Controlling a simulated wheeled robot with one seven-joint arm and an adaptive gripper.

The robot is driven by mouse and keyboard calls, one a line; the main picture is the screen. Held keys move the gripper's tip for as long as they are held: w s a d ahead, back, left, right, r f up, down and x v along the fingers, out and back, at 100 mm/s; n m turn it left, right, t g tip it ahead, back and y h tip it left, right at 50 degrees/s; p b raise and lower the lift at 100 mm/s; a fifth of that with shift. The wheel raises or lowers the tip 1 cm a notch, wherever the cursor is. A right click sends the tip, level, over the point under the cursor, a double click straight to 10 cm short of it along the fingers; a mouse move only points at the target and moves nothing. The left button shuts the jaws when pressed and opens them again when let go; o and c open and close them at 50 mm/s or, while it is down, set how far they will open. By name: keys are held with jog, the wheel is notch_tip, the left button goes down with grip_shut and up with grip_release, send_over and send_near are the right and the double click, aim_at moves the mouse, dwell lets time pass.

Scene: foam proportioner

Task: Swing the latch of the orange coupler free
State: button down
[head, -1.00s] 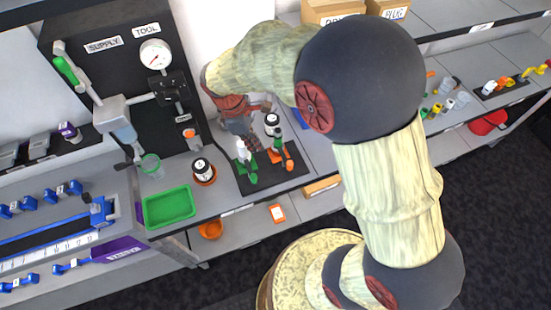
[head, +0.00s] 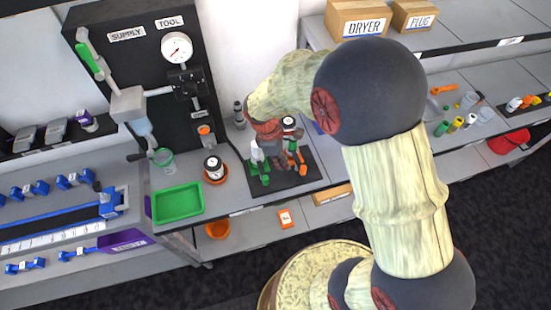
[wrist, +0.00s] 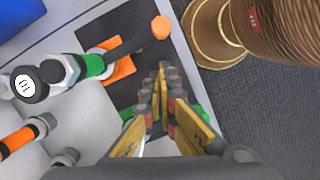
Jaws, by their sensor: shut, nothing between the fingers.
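The orange coupler (wrist: 122,70) shows in the wrist view as an orange base under a green-banded, black-and-white fitting. A black lever with an orange tip (wrist: 160,27), apparently its latch, points right from it. In the head view the coupler's orange parts (head: 302,164) are on the right side of a black mat. My gripper (wrist: 164,75) is shut and empty; its fingertips are below and right of the coupler, near the lever in the picture. Whether they touch it, I cannot tell. In the head view my gripper (head: 281,160) is between the green and orange pieces, partly hidden.
A green coupler (head: 260,172) stands left on the black mat (head: 290,182). The black gauge panel (head: 140,70) rises behind. The mat's front right corner is clear.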

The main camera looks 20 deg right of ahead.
aim_at(303, 168)
jog(key=shift+s+d, duration=0.25)
jog(key=shift+d, duration=0.3)
jog(key=shift+s+d, duration=0.25)
jog(key=shift+d, duration=0.25)
